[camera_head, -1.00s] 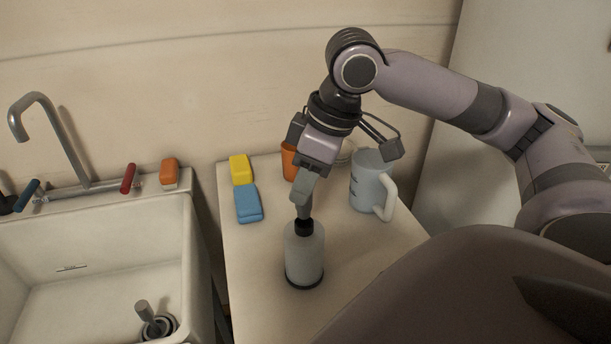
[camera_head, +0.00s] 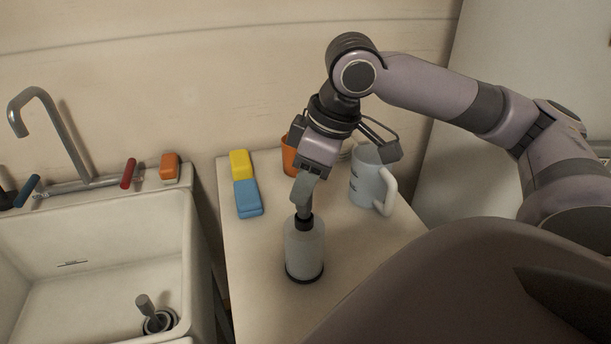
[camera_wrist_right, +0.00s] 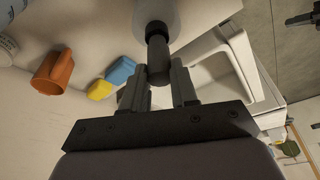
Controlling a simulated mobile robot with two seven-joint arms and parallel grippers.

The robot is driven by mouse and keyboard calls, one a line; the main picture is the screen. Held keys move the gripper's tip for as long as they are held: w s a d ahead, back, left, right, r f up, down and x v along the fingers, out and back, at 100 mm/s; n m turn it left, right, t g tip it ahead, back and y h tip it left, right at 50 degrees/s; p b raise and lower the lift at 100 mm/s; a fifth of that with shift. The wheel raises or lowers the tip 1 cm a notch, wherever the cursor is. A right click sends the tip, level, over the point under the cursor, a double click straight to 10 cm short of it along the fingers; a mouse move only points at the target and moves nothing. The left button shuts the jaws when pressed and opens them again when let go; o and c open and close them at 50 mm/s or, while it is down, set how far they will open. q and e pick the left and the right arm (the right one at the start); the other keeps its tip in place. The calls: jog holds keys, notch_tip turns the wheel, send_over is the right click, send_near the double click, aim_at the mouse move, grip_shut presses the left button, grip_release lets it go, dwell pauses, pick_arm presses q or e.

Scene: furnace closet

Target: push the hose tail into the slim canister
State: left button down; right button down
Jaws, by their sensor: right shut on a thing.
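The slim canister (camera_head: 304,252) is a pale, whitish bottle with a dark base ring and a black collar. It stands upright on the counter, and its pale body also shows at the top of the wrist view (camera_wrist_right: 172,10). My right gripper (camera_head: 304,202) is above it, shut on the hose tail (camera_wrist_right: 158,58), a dark grey cylinder. The tail's lower end meets the black collar in line with it; how deep it sits inside is hidden. In the wrist view the two fingers flank the tail. My left gripper is not in view.
Yellow (camera_head: 240,163) and blue (camera_head: 248,199) sponges lie behind left. A white sink (camera_head: 80,270) is at left. The counter (camera_head: 255,260) left of the canister is clear.

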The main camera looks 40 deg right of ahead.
jog(key=shift+f, duration=1)
jog(key=c, duration=0.8)
grip_release()
jog(key=shift+p+v, duration=0.75)
jog(key=shift+v, duration=0.75)
jog(key=shift+r, duration=0.2)
jog(key=v, duration=0.4)
jog(key=shift+s+d+r, duration=0.1)
jog(key=shift+s+r, duration=0.05)
jog(key=shift+r, duration=0.15)
